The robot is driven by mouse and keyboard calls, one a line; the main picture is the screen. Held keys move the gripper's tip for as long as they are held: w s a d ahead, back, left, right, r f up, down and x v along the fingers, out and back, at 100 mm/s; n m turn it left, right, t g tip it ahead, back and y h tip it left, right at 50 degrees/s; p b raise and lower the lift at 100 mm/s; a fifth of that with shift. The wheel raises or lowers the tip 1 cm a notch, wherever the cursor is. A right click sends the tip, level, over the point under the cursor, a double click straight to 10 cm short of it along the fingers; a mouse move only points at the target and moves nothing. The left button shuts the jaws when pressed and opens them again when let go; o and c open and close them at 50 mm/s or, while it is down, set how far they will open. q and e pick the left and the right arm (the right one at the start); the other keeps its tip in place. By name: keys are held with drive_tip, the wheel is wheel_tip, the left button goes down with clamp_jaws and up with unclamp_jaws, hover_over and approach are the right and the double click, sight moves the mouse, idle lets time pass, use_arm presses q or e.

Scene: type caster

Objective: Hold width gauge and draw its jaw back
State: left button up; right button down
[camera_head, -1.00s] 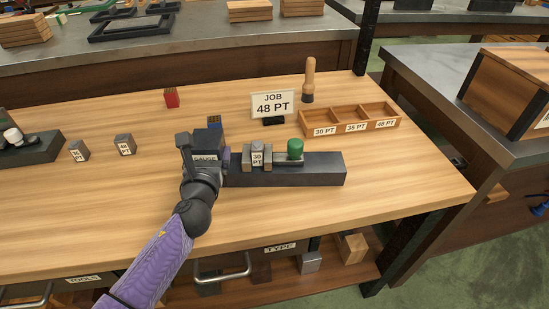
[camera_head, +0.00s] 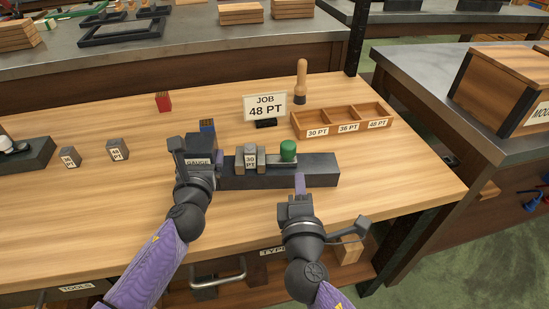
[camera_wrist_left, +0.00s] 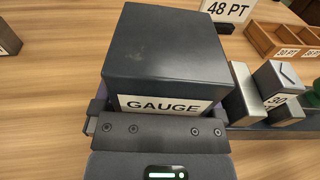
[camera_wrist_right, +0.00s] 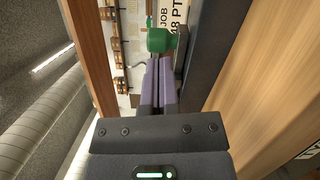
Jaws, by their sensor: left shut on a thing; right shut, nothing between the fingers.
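The width gauge is a dark bar (camera_head: 315,175) with a block labelled GAUGE (camera_head: 199,150) at its left end. My left gripper (camera_head: 197,168) is shut on that block, which fills the left wrist view (camera_wrist_left: 165,55). A grey 30 PT type block (camera_head: 251,158) sits between the gauge's grey jaws. The green knob (camera_head: 288,150) of the sliding jaw stands right of it; it shows in the right wrist view (camera_wrist_right: 161,40). My right gripper (camera_head: 299,182) is shut and empty, in front of the bar near the knob, apart from it in the head view.
A JOB 48 PT sign (camera_head: 265,107) stands behind the gauge. A wooden tray (camera_head: 342,123) with three labelled compartments and a wooden-handled tool (camera_head: 301,82) are at the back right. Two grey type blocks (camera_head: 118,149) lie left. The bench right of the gauge is clear.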

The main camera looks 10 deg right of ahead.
drive_tip(key=shift+m+y, duration=0.5)
drive_tip(key=shift+y, duration=0.1)
drive_tip(key=s+a, duration=0.1)
drive_tip(key=a, duration=0.2)
drive_tip(key=s+a, duration=0.1)
drive_tip(key=shift+s+a+r, duration=0.3)
drive_tip(key=shift+a, duration=0.05)
drive_tip(key=shift+w, duration=0.4)
drive_tip(key=w, duration=0.3)
drive_tip(key=w+d, duration=0.1)
drive_tip(key=w, duration=0.5)
drive_tip(key=shift+d, duration=0.3)
drive_tip(key=shift+s, duration=0.1)
drive_tip(key=d, duration=0.3)
drive_tip(key=s+d, duration=0.1)
drive_tip(key=d, duration=0.1)
